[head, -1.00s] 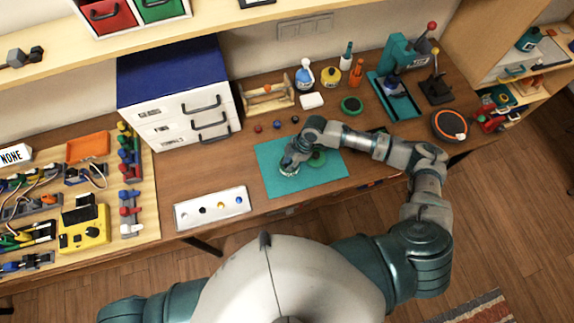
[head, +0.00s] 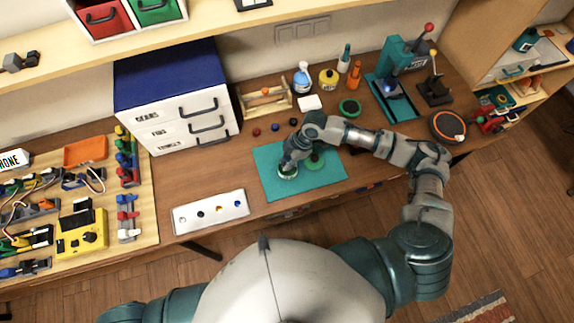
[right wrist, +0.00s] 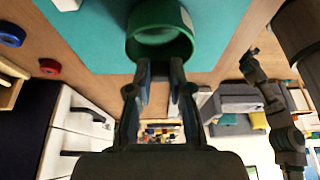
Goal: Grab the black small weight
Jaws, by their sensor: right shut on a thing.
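Three small round pieces lie in a row on the bench behind the teal mat (head: 265,160): a dark red one (head: 256,132), a blue one (head: 275,127) and a black one (head: 293,121), which looks like the small weight. My right gripper (head: 288,166) is low over the mat's left part, in front of the black piece and apart from it. In the right wrist view its fingers (right wrist: 161,72) are shut on a hollow green cylinder (right wrist: 160,18). The black piece is not visible there. My left gripper is outside the view.
A white tray (head: 185,220) with several small balls stands front left. A white drawer cabinet (head: 180,125) stands at the left. A wooden rack (head: 265,101) and white block (head: 310,103) stand behind the small pieces.

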